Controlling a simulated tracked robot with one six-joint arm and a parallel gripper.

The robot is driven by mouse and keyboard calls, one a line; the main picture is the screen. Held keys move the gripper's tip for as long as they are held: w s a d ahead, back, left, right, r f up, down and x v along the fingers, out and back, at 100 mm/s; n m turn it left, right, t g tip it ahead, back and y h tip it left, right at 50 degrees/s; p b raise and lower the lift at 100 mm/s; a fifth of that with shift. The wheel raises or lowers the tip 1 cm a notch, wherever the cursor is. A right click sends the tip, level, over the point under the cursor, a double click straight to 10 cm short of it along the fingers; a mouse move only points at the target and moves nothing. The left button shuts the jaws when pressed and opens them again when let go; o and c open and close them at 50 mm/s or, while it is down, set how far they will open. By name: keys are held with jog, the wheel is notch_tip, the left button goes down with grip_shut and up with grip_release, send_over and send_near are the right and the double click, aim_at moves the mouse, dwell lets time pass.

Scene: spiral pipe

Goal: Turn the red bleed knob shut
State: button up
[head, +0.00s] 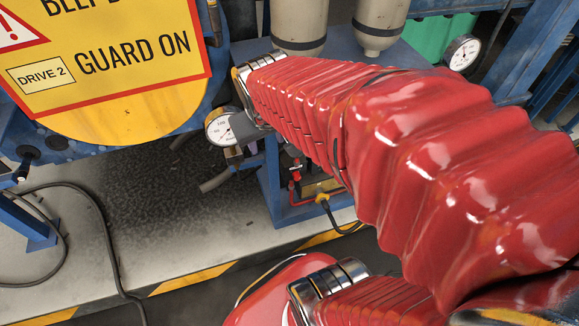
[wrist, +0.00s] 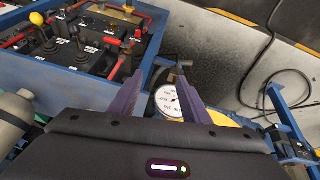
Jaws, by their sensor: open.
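My gripper (wrist: 160,76) is open, its two purple-grey fingers spread in the wrist view. The fingers hold nothing that I can see. A white round gauge (wrist: 168,101) shows between and beyond the fingers. It also shows in the head view (head: 219,127), just left of my arm's far end. I cannot clearly pick out the red bleed knob in either view. Small red fittings and red pipes (wrist: 128,18) show on the panel left of the fingers in the wrist view. A small red part (head: 296,176) shows below my arm in the head view. My arm hides much of that area.
A blue-framed panel (wrist: 157,38) with black levers and a yellow knob (wrist: 37,18) lies left of my gripper. A yellow guard sign (head: 110,45) stands at the left in the head view. Pale cylinders (head: 299,22) stand behind my arm. A black cable (head: 100,215) crosses the floor.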

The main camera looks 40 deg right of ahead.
jog(key=w+d+f+m+g, duration=0.1)
jog(key=d+f, duration=0.5)
jog(key=d, duration=0.3)
jog(key=s+d+f+m+g, duration=0.15)
jog(key=s+d+f, duration=0.25)
jog(key=d+f, duration=0.75)
jog(key=s+d+f+m, duration=0.2)
jog(key=s+d+f, duration=0.45)
jog(key=f, duration=0.85)
notch_tip(320, 180, down, 15)
jog(key=m+t+y, duration=0.1)
jog(key=t, duration=0.4)
jog(key=w+a+r+m+t+y, duration=0.2)
jog(key=w+a+r+m+t, duration=0.1)
jog(key=t, duration=0.6)
jog(key=w+a+r, duration=0.1)
jog(key=w+a, duration=0.1)
jog(key=a, duration=0.1)
jog(key=shift+w+r, duration=0.3)
jog(key=shift+w+a, duration=0.1)
